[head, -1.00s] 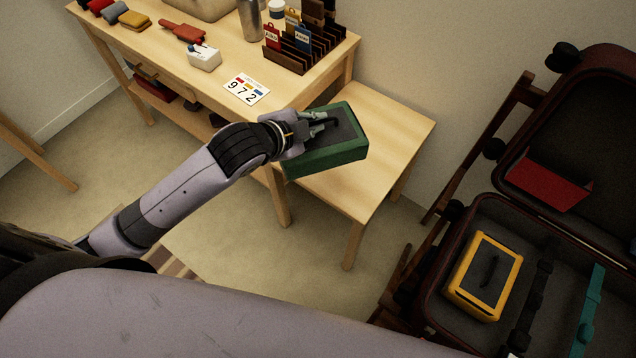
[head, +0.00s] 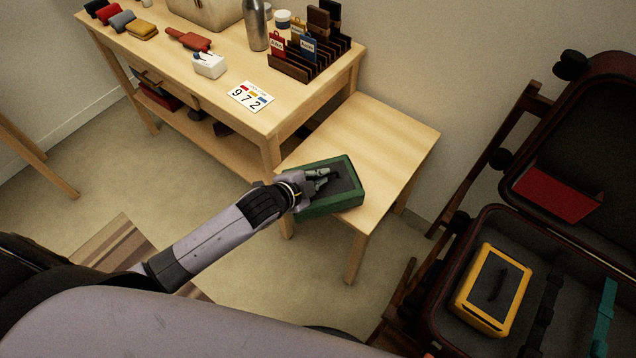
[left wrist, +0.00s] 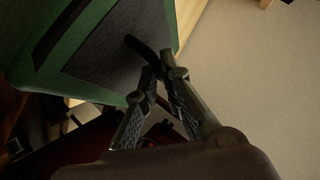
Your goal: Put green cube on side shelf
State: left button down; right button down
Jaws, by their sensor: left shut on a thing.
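The green cube (head: 347,198) is a box-like green case with a dark grey top panel and a dark handle. My left gripper (head: 324,175) is shut on it at the handle. The case is over the near left part of the low side shelf (head: 393,139), a pale wooden stand beside the taller table; I cannot tell whether it touches the top. In the left wrist view the green case (left wrist: 50,60) fills the upper left, and the gripper fingers (left wrist: 155,75) close on its dark handle. My right gripper is not in view.
The taller table (head: 225,105) holds a slotted rack (head: 305,60), a metal bottle (head: 255,25) and a number card (head: 250,96). An open suitcase (head: 470,240) at right holds a yellow case (head: 493,290). The shelf's far and right parts are clear.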

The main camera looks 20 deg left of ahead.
pick_arm(q)
jog(key=shift+f, duration=1.15)
jog(key=c, duration=2.2)
grip_release()
jog(key=shift+f, duration=0.2)
jog(key=o, duration=0.5)
